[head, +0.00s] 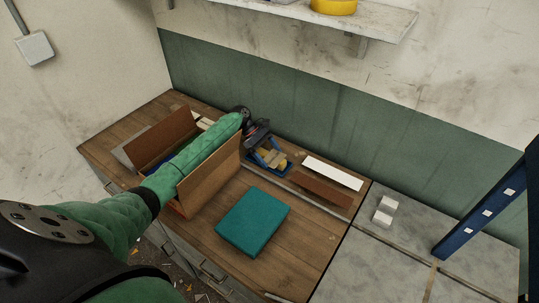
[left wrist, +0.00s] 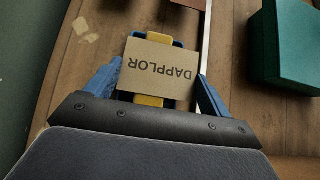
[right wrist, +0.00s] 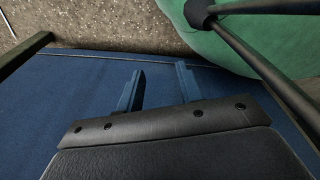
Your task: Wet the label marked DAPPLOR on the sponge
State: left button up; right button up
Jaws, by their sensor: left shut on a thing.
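The label marked DAPPLOR (left wrist: 157,72) is a small grey-brown card, its lettering upside down in the left wrist view. My left gripper (left wrist: 154,82) is shut on it, a blue finger at each side edge. The yellow sponge (left wrist: 149,101) shows beyond both ends of the label and lies in a blue tray (left wrist: 178,43). I cannot tell whether label and sponge touch. In the head view my left gripper (head: 264,148) is over the sponge (head: 264,164) at the table's back. My right gripper (right wrist: 160,88) is open and empty over a blue surface.
A teal box (head: 253,221) lies on the wooden table, in front of the tray. An open brown box (head: 210,177) stands under my left arm. A white strip (head: 333,172) and a brown strip (head: 318,188) lie right of the tray. White blocks (head: 385,210) are farther right.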

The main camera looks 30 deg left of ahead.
aim_at(270, 156)
pick_arm(q)
jog(key=shift+r, duration=0.2)
jog(key=shift+r+p, duration=2.3)
jog(key=shift+p, duration=0.35)
pick_arm(e)
jog(key=shift+d+r, duration=0.2)
jog(key=shift+r, duration=0.7)
jog(key=shift+d+r, duration=0.15)
jog(key=shift+r, duration=0.75)
jog(key=shift+d+r, duration=0.2)
jog(key=shift+r, duration=0.7)
